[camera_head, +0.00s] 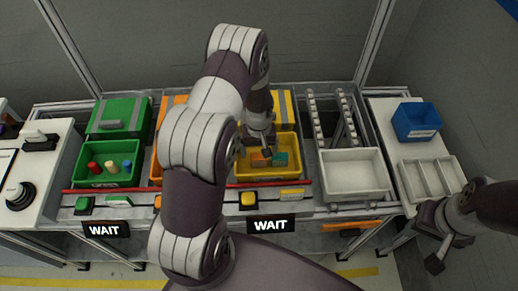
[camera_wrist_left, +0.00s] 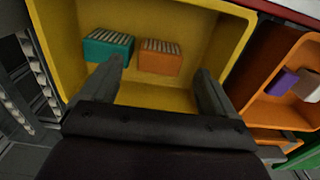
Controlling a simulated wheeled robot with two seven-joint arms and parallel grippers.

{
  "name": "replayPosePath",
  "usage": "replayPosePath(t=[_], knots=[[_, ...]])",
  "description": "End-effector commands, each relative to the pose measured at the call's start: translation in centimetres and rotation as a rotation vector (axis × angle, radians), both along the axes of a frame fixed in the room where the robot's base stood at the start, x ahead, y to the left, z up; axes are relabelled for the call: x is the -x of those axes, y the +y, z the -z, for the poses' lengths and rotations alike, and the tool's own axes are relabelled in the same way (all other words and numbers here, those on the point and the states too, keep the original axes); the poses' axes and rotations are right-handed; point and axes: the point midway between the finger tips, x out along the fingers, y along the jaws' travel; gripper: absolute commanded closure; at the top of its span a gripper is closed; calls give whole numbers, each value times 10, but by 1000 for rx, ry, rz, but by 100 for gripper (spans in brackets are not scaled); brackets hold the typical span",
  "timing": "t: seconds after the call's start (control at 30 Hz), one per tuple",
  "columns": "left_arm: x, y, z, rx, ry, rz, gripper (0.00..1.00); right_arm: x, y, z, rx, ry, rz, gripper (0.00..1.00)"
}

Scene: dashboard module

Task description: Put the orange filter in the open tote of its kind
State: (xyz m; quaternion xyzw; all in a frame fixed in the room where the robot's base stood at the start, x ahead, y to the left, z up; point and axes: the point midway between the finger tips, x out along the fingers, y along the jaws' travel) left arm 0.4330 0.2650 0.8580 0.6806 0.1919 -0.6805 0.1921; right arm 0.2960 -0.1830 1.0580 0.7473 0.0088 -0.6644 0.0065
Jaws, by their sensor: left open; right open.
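The orange filter (camera_head: 261,160) lies in the open yellow tote (camera_head: 270,179), next to a teal filter (camera_head: 280,159). In the left wrist view the orange filter (camera_wrist_left: 160,57) shows its ribbed top, with the teal filter (camera_wrist_left: 108,46) to its left, on the yellow tote's floor (camera_wrist_left: 150,94). My left gripper (camera_head: 262,143) is open above this tote. In its wrist view the fingers (camera_wrist_left: 160,75) stand apart, with the orange filter between and beyond them, not gripped. My right gripper (camera_head: 432,240) is open and empty at the lower right, away from the totes.
An open green tote (camera_head: 107,181) holds several coloured cylinders. An open orange tote (camera_wrist_left: 285,115) holds purple and white blocks; my left arm mostly hides it in the head view. A white tote (camera_head: 352,180) is empty. A blue bin (camera_head: 415,122) and divided tray (camera_head: 432,178) stand right.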

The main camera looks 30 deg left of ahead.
Motion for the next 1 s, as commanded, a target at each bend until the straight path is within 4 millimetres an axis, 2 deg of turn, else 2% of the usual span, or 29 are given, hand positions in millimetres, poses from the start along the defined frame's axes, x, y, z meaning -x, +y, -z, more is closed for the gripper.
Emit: replayPosePath(t=[0.03, 0.13, 0.4, 0.57, 0.63, 0.7, 0.8, 0.9, 1.0], knots=[[-1, 0, -13, 0, -2, 0, 11, 0, 0, -10, 0, 0, 0, 57], [-2, 0, -28, -1, -6, 0, 11, 0, 0, 0, 0, 0, 0, 57], [-1, 0, -100, -1, -5, 0, 11, 0, 0, 10, 0, 0, 0, 57], [0, 0, -123, 0, -2, 1, 11, 0, 0, 11, 0, 0, 0, 57], [5, -6, -132, -1, -8, 31, 11, 0, 0, 11, 0, 0, 0, 57], [22, -23, -150, -5, -27, 120, 11, 0, 0, 11, 0, 0, 0, 57], [63, -52, -173, -15, -66, 303, 11, 0, 0, 11, 0, 0, 0, 57], [103, -72, -186, -23, -99, 459, 11, 0, 0, 11, 0, 0, 0, 57], [129, -81, -190, -29, -116, 550, 11, 0, 0, 11, 0, 0, 0, 57]])
